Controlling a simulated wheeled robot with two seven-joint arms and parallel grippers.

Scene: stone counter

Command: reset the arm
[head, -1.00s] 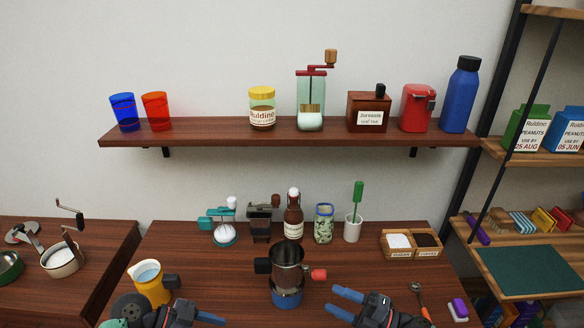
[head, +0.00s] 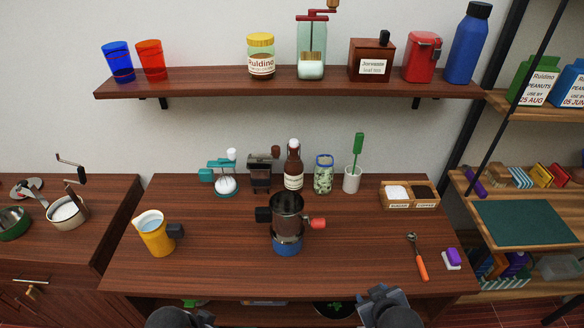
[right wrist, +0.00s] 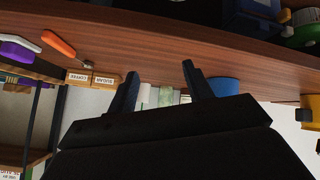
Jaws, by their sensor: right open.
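My right gripper (right wrist: 160,85) is open and empty in the right wrist view, its two dark fingers apart. In the head view the right arm's end (head: 384,300) sits at the bottom edge, in front of the counter, and its fingertips are hard to make out. My left gripper (head: 204,317) barely shows at the bottom edge of the head view, mostly cut off. I cannot see its fingers. Neither arm touches anything on the counter in the head view.
The wooden counter (head: 345,262) bears a yellow jug (head: 154,236), a coffee pot with a blue base (head: 287,244), an orange-handled spoon (head: 421,266) and a sugar-and-coffee box (head: 409,203). Several items line the back. The counter's front middle is clear.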

